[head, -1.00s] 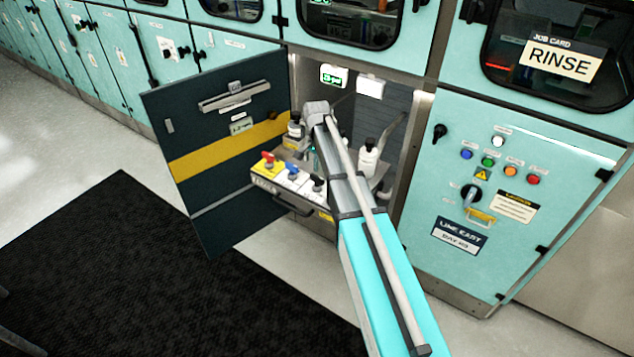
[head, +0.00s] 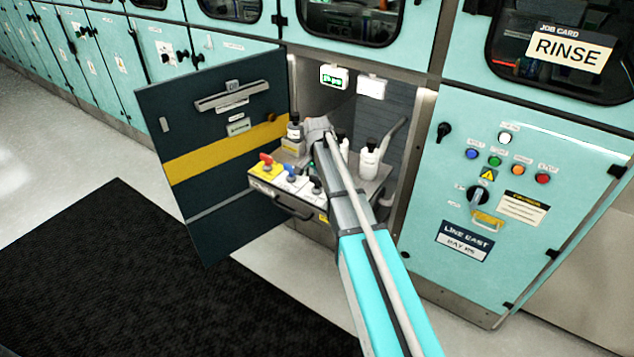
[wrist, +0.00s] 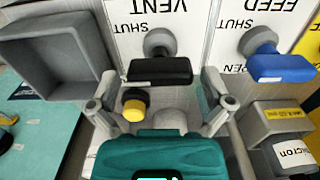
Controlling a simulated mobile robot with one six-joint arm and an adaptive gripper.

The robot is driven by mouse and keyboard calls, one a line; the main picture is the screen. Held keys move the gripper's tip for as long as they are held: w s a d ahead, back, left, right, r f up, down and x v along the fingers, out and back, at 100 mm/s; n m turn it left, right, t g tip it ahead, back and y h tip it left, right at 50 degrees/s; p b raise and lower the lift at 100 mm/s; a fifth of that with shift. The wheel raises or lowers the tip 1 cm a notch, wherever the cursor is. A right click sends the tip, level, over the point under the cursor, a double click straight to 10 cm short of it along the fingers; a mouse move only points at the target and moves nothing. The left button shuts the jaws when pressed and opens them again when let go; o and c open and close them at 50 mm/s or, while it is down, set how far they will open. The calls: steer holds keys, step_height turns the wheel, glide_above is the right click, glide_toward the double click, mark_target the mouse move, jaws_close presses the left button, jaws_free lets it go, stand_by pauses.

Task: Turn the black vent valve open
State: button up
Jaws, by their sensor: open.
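The black vent valve handle (wrist: 158,70) is on a white panel marked VENT and SHUT, upside down in the wrist view. Its bar lies crosswise in that view, below its grey round hub (wrist: 160,43). My gripper (wrist: 158,88) is open, with one finger to each side of the bar, and nothing is held. Both fingers look apart from the bar; their depth to it is hard to judge. In the head view the black handle (head: 317,185) is at the right end of the valve row, beside my arm, which hides my fingers.
The blue feed handle (wrist: 280,68) is close right of my gripper in the wrist view. A yellow-topped black knob (wrist: 134,105) sits below the black bar, and a grey open box (wrist: 55,60) is at left. White bottles (head: 369,160) stand behind the valves; the dark door (head: 215,190) is open.

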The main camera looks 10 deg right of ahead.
steer(key=shift+f, duration=0.1)
steer(key=c, duration=1)
steer(key=shift+o, duration=0.2)
steer(key=shift+n, duration=0.4)
steer(key=n, duration=0.7)
steer(key=shift+n, duration=0.4)
steer(key=n, duration=0.4)
steer(key=shift+n, duration=0.3)
steer(key=n, duration=0.4)
steer(key=shift+s+n, duration=0.1)
steer(key=shift+n, duration=0.3)
